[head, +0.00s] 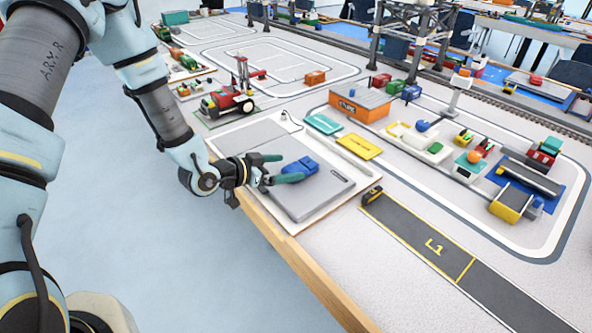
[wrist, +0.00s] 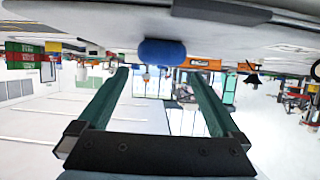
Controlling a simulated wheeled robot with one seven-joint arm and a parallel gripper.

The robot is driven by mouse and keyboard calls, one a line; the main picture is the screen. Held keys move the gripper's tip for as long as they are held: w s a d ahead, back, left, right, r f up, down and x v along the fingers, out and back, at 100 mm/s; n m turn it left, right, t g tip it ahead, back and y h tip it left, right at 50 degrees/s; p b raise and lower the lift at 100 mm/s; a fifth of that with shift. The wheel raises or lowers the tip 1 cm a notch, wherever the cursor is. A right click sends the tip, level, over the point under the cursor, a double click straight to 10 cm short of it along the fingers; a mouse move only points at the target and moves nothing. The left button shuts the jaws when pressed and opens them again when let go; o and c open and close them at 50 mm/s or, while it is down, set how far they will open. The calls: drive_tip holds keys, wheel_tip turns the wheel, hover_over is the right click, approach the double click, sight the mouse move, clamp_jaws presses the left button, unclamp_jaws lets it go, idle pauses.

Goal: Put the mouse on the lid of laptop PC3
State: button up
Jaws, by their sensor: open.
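I cannot read a PC3 label on either. My gripper (head: 288,167) is open, its teal fingers spread low over the nearer lid, with the tips close to the mouse. The wrist view looks upside down: the mouse (wrist: 162,52) sits against the lid just ahead of and between the fingertips (wrist: 157,72). I see no finger closed on it.
A teal case (head: 323,124) and yellow case (head: 359,146) lie behind the laptops. An orange container (head: 360,106) stands farther back. The table's wooden edge (head: 285,245) is in front.

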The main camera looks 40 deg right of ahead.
drive_tip(key=w+a+r+n+t+y+b, duration=0.1)
drive_tip(key=w+a+r+n+t+y, duration=0.3)
drive_tip(key=a, duration=0.6)
drive_tip(key=w+a+n+y, duration=0.2)
drive_tip(key=w+a, duration=0.4)
drive_tip(key=a, duration=0.4)
drive_tip(key=w+a+r+n+t+y+b, duration=0.1)
drive_tip(key=w+a+r+n+t+y, duration=0.15)
drive_tip(key=w+a, duration=0.45)
drive_tip(key=s+a+r+n+g+y, duration=0.2)
drive_tip(key=s+a+r+n, duration=0.1)
drive_tip(key=a, duration=0.6)
drive_tip(key=s+a+r+n+g+y, duration=0.2)
drive_tip(key=s+a+r+n, duration=0.2)
drive_tip(key=s+a+n, duration=0.2)
drive_tip(key=s+a, duration=0.2)
drive_tip(key=a, duration=0.1)
drive_tip(key=shift+y, duration=0.35)
drive_tip(key=shift+s, duration=0.1)
